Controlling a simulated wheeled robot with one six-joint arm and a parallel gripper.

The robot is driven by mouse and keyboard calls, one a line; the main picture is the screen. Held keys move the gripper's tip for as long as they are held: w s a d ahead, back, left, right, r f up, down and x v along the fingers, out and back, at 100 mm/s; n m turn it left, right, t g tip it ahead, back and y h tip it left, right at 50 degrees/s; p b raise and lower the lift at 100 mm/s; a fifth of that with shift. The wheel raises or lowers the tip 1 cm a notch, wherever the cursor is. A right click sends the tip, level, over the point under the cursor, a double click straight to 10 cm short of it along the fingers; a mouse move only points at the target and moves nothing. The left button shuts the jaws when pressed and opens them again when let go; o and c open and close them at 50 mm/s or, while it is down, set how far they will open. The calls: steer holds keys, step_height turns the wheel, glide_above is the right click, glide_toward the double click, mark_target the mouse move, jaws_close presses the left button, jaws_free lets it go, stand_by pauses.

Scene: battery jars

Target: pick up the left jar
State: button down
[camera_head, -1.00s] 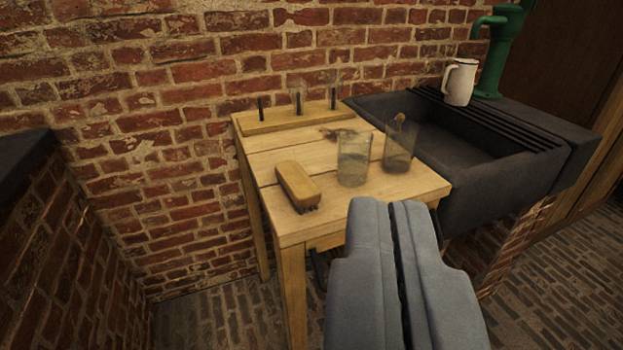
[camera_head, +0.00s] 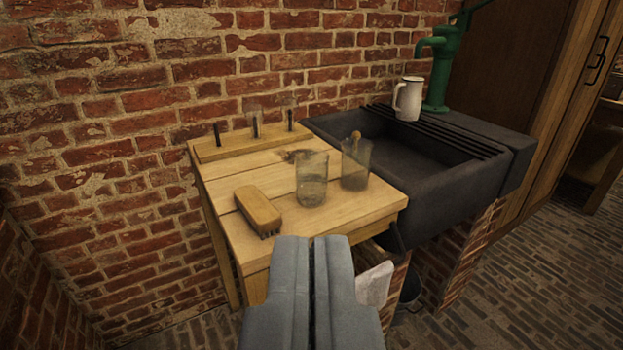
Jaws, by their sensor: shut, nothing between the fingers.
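Two glass jars stand upright on a small wooden table (camera_head: 340,212). The left jar (camera_head: 311,180) is clear, with some liquid in it. The right jar (camera_head: 356,165) has darker contents and a brownish thing sticking up from its rim. My gripper (camera_head: 312,240) is at the bottom of the picture, shut and empty. In the picture its tips are below the left jar, over the table's front edge. It is apart from both jars.
A wooden brush (camera_head: 258,210) lies left of the jars. A rack with dark pegs (camera_head: 252,142) is at the table's back. A dark sink (camera_head: 420,165) with a white jug (camera_head: 408,98) and green pump (camera_head: 438,70) adjoins on the right. A pale cloth (camera_head: 375,285) hangs in front.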

mark_target(322, 186)
stand_by(0.4)
